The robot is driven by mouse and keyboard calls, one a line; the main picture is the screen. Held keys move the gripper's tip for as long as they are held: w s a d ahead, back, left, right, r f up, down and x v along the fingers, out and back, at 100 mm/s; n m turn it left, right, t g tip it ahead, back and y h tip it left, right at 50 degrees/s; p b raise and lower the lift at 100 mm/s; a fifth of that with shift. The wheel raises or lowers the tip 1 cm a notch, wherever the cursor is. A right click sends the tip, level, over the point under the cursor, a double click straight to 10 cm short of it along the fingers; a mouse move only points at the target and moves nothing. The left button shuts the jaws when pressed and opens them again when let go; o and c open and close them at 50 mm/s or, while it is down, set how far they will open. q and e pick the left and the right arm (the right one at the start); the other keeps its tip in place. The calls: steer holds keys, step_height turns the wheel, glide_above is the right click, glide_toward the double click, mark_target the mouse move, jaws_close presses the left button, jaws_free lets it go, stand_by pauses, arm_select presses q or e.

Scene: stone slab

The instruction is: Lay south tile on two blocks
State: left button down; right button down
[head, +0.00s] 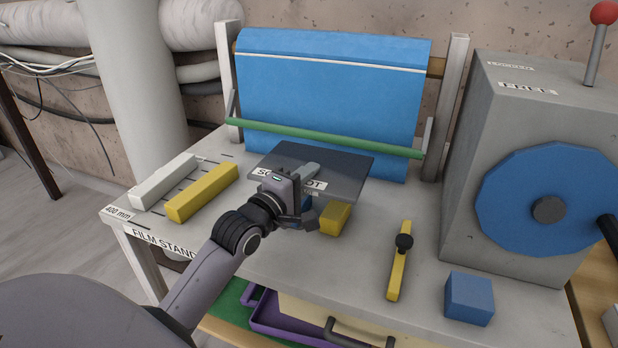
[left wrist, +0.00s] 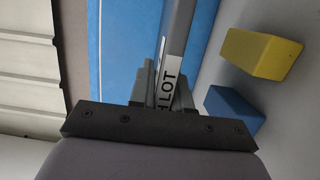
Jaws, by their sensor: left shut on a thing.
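In the left wrist view the tile (left wrist: 181,30) shows edge-on between the fingers (left wrist: 165,90). A yellow block (head: 335,219) stands on the stone top below the tile's near edge. A blue block (left wrist: 235,110) lies beside it, mostly hidden by the gripper in the head view. The wrist view shows a gap between tile and blocks. My right gripper is not in view.
A blue sheet roll (head: 330,85) with a green bar (head: 320,138) stands behind the tile. White (head: 163,181) and yellow (head: 202,192) bars lie left. A knobbed yellow bar (head: 398,270), a blue cube (head: 469,298) and a grey machine (head: 520,130) are right.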

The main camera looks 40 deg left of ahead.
arm_select(q)
steer(key=shift+r, duration=0.2)
steer(key=shift+p, duration=0.4)
step_height(320, 180, down, 7)
steer(key=b, duration=0.4)
steer(key=shift+f, duration=0.2)
steer(key=shift+f+b, duration=0.45)
steer(key=shift+f, duration=0.25)
